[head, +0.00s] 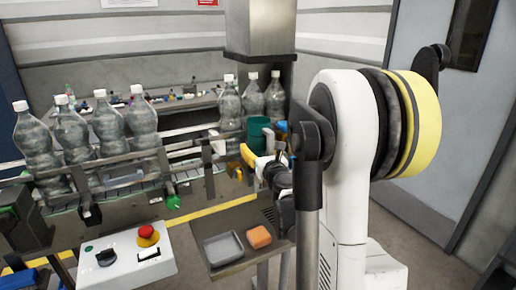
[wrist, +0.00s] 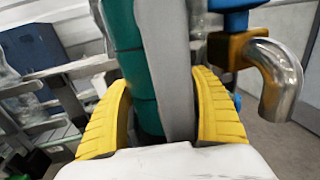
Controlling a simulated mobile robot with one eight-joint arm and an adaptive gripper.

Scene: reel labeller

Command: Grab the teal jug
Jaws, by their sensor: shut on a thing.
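The teal jug (head: 259,127) stands beside the bottle line in the head view, just beyond my gripper (head: 250,160). In the wrist view the jug (wrist: 122,50) runs up between the two yellow fingers of my gripper (wrist: 165,115). A grey upright strip (wrist: 167,60) lies along the jug's right side between the fingers; I cannot tell whether it is part of the jug. The fingers are shut on the jug. Its lower part is hidden by the gripper.
A bent metal pipe (wrist: 280,75) with a blue and orange fitting is close to the right finger. Clear bottles (head: 110,125) stand along the conveyor. A control box (head: 125,258) with a red button and a shelf with a grey tray (head: 222,248) and orange block (head: 258,237) are below.

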